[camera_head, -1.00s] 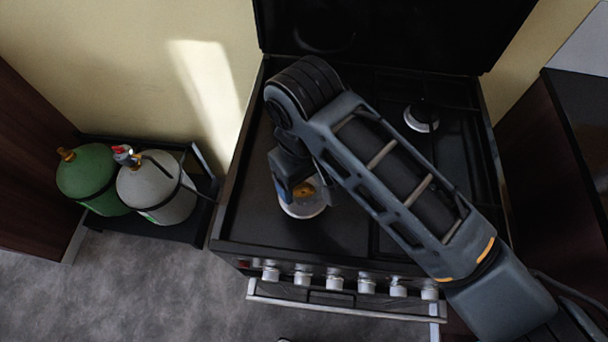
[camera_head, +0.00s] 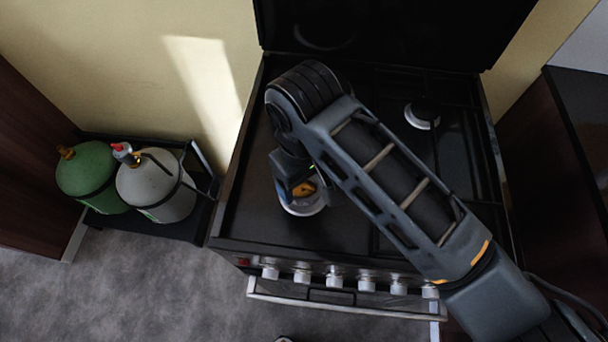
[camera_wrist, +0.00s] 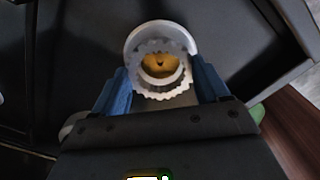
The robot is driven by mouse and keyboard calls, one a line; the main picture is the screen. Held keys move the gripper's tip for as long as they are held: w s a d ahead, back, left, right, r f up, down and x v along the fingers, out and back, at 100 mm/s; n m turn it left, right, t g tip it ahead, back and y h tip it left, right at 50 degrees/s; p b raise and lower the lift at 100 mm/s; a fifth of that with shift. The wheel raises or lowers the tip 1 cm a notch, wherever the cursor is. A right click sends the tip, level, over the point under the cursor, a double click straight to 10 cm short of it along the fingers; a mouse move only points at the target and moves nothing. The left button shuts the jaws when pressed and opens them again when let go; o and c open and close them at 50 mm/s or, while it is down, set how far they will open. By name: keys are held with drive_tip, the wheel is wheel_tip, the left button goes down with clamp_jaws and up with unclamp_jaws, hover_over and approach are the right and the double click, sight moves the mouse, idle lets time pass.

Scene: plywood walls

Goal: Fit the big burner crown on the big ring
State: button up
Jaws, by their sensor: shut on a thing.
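The big burner crown (camera_wrist: 165,90) is a pale grey toothed ring. My gripper (camera_wrist: 159,72) is shut on it, with one blue finger at each side. The big ring (camera_wrist: 134,42) is a light round rim just behind the crown, showing mostly past its top edge in the wrist view. A brass-coloured centre shows through the crown. In the head view the big ring (camera_head: 304,208) is on the front left of the hob, below my gripper (camera_head: 303,186). My arm and gripper hide most of the crown there. I cannot tell whether the crown touches the ring.
A smaller burner (camera_head: 422,116) with a dark cap is at the right rear of the black hob. The raised lid (camera_head: 395,35) stands behind. White knobs (camera_head: 334,281) line the front. Green (camera_head: 90,178) and grey (camera_head: 155,192) gas bottles stand left of the stove.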

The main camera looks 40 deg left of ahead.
drive_tip(key=shift+f, duration=0.9)
idle(0.3)
drive_tip(key=o, duration=1.1)
wheel_tip(320, 180, up, 8)
drive_tip(key=shift+f+b, duration=0.1)
drive_tip(key=shift+b, duration=0.5)
